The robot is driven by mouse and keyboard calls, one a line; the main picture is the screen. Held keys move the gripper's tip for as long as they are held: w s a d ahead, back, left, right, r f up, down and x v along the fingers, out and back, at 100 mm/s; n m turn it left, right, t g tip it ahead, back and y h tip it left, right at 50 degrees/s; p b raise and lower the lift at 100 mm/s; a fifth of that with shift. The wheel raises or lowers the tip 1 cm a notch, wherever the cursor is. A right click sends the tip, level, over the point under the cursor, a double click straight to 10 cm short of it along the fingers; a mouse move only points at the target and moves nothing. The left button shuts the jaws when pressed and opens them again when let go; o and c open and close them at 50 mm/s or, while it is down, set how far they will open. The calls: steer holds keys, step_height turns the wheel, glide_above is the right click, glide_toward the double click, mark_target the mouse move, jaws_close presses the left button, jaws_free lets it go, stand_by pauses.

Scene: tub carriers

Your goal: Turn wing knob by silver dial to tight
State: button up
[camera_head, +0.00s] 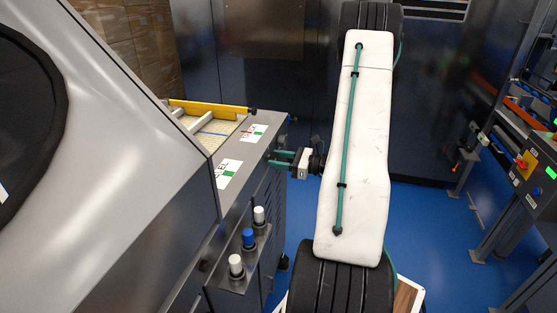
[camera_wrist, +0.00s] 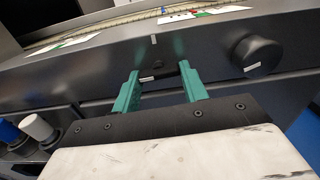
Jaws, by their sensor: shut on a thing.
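My gripper (camera_head: 281,159) reaches the upper right side of the grey machine cabinet in the head view. In the wrist view its two green fingers (camera_wrist: 158,78) stand apart against the dark front panel, shut on a dark wing knob (camera_wrist: 160,71) that shows only faintly between the tips. Its wings and exact angle are hard to make out. A round dial (camera_wrist: 258,56) with a pale mark sits on the panel to the right of the fingers; it looks dark, not silver. A short pale mark (camera_wrist: 153,40) is on the panel above the fingers.
The grey cabinet (camera_head: 232,205) has a top tray with a yellow bar (camera_head: 208,109) and label cards (camera_head: 254,132). White and blue capped posts (camera_head: 248,237) stand on a lower ledge. A machine frame (camera_head: 530,185) stands at right. Blue floor (camera_head: 430,240) is clear between.

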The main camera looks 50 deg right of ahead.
steer(key=m, duration=1.8)
steer(key=shift+s+a+r, duration=0.15)
steer(key=shift+r, duration=0.05)
steer(key=shift+m, duration=0.4)
steer(key=o, duration=1)
steer(key=v, duration=0.7)
steer(key=shift+s, duration=0.35)
